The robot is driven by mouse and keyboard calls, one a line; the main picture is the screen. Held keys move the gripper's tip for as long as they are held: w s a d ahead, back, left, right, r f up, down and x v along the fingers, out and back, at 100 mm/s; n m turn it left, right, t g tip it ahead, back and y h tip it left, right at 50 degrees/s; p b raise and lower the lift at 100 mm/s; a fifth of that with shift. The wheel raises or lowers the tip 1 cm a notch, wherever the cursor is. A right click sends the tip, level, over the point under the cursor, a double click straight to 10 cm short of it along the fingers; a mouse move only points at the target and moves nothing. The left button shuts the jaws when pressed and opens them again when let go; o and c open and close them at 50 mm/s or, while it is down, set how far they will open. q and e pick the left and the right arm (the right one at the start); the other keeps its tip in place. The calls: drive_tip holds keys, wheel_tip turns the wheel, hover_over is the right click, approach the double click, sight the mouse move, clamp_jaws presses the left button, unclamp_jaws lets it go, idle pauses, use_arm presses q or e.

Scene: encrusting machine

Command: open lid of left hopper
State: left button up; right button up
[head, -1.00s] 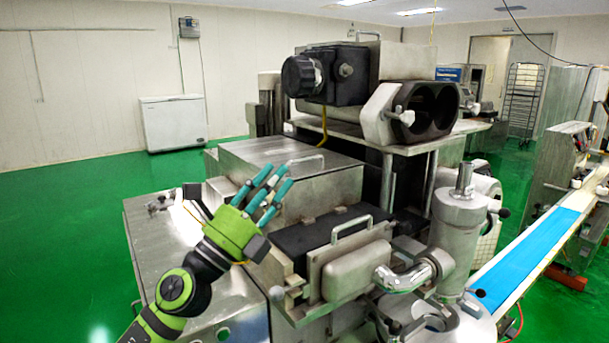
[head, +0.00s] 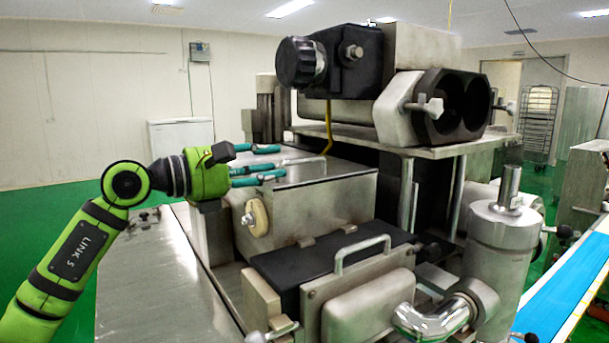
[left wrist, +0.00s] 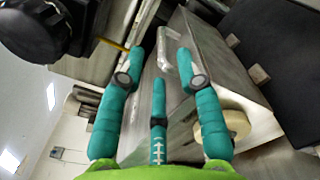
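The left hopper is a steel box (head: 320,209) with a flat lid (head: 338,168), which lies shut on top. A slim bar handle (head: 302,161) stands on the lid; in the left wrist view it shows as a pale bar (left wrist: 185,38) near the fingertips. My left gripper (head: 279,164) is level above the lid, its teal fingers pointing right toward the handle. In the left wrist view the fingers (left wrist: 160,62) are spread and hold nothing. Whether they touch the handle I cannot tell. My right gripper is not in view.
A black motor block with a knob (head: 340,62) overhangs the lid's far side. A vertical steel cylinder (head: 503,235) and blue conveyor (head: 570,295) are at right.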

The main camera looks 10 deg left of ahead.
sight(283, 161)
use_arm(q)
drive_tip(key=shift+w+d, duration=0.1)
drive_tip(key=shift+w, duration=0.1)
drive_tip(key=shift+w+d+p, duration=0.35)
drive_tip(key=shift+w+p, duration=0.1)
drive_tip(key=shift+p, duration=0.1)
drive_tip(key=p+x, duration=0.3)
drive_tip(key=x, duration=0.1)
drive_tip(key=shift+w+d+r, duration=0.1)
drive_tip(key=shift+w+d, duration=0.1)
drive_tip(key=shift+d, duration=0.15)
drive_tip(key=shift+w+d+f, duration=0.2)
drive_tip(key=shift+w+d, duration=0.15)
drive_tip(key=shift+w, duration=0.15)
drive_tip(key=shift+s, duration=0.1)
drive_tip(key=c, duration=0.7)
clamp_jaws()
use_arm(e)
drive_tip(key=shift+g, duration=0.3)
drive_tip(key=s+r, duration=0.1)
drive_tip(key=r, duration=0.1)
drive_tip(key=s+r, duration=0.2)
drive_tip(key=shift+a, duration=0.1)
